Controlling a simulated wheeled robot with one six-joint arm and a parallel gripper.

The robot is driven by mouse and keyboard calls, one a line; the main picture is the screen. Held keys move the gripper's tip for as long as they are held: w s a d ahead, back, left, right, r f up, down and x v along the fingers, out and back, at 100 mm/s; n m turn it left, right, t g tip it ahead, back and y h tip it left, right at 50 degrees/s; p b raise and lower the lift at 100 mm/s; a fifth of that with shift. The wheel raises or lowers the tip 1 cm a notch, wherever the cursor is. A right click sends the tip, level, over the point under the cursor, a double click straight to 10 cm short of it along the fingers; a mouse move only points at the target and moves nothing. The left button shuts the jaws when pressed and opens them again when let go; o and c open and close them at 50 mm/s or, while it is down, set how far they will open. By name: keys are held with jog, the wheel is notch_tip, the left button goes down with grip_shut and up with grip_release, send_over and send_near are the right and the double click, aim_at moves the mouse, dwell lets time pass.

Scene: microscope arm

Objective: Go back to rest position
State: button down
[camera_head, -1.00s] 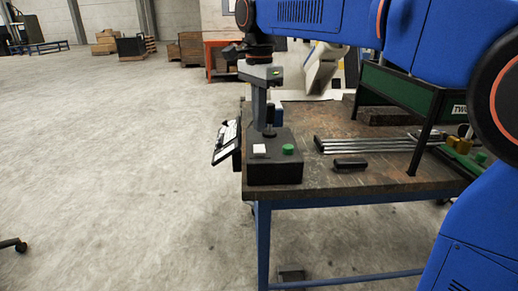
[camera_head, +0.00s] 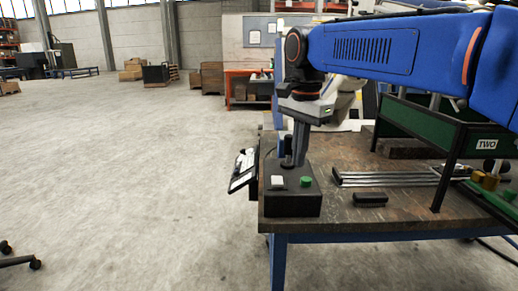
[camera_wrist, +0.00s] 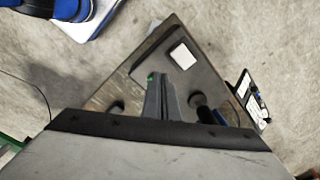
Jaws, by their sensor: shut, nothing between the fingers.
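My gripper (camera_head: 300,163) points down over the left end of the workbench, just above or behind a dark control box (camera_head: 292,203); the exact gap is hard to tell. Its long grey fingers are together with nothing between them. The box has a white square button (camera_head: 277,182), a green button (camera_head: 306,181) and a black knob on a stalk (camera_head: 287,150) beside the fingers. In the wrist view my shut fingers (camera_wrist: 156,80) lie over the box, near its white button (camera_wrist: 182,56). My blue arm reaches across the upper right.
The workbench (camera_head: 400,218) holds metal rods (camera_head: 385,179), a small black block (camera_head: 370,199) and a green rack (camera_head: 420,122) at right. A tablet-like panel (camera_head: 243,170) hangs at the bench's left edge. The floor to the left is wide and clear.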

jog(key=s+d+f+n+t, duration=0.2)
jog(key=s+d+f+n, duration=0.3)
jog(key=s+d+f, duration=0.3)
jog(key=s+d+f+n+t, duration=0.2)
jog(key=s+d+f+n, duration=0.3)
jog(key=s+d+f, duration=0.4)
jog(key=s+f, duration=0.4)
jog(key=s, duration=0.1)
jog(key=shift+s+d+f+n, duration=0.25)
jog(key=shift+f+n, duration=0.05)
jog(key=shift+f, duration=0.05)
notch_tip(320, 180, up, 31)
jog(key=n+g, duration=0.5)
jog(key=n, duration=1.3)
send_over(276, 178)
jog(key=shift+f, duration=0.15)
jog(key=shift+f, duration=0.15)
notch_tip(276, 178, down, 14)
jog(key=shift+r, duration=0.1)
